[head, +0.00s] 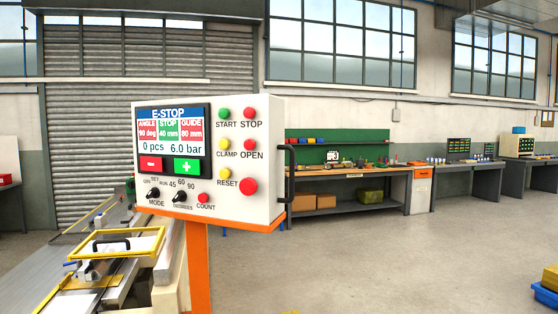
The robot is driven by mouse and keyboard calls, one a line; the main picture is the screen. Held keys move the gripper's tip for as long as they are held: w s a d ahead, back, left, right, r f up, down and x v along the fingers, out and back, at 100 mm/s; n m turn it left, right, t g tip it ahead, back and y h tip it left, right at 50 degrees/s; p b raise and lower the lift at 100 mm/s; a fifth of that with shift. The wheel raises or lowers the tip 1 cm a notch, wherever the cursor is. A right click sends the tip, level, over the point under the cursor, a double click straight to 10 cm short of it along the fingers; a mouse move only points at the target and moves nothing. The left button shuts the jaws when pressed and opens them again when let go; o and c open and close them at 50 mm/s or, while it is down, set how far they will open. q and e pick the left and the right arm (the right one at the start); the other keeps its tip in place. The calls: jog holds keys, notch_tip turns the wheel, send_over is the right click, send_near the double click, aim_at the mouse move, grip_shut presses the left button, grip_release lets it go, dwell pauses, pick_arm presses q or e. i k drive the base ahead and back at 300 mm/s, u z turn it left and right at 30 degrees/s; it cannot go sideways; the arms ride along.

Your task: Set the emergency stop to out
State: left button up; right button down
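A white control box (226,205) stands on an orange post left of centre. A large red mushroom button (248,186), which looks like the emergency stop, sits at its lower right beside the RESET button (232,175). I cannot tell from this angle whether it is in or out. The screen (172,141) shows the heading E-STOP. Above are the START (224,113), STOP (250,113), CLAMP (225,144) and OPEN (250,144) buttons. Below are the MODE knob (153,194), the DEGREES knob (179,197) and the red COUNT button (203,198). Neither gripper is in view.
A black handle (291,172) sticks out on the box's right side. A machine bed with a yellow frame (150,240) lies at lower left. A workbench (350,173) stands behind. Blue and yellow bins (546,293) are at lower right. The floor between is clear.

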aim_at(249, 187)
jog(key=k, duration=0.6)
jog(key=z, duration=0.65)
jog(key=i, duration=1.35)
jog(key=u, duration=0.55)
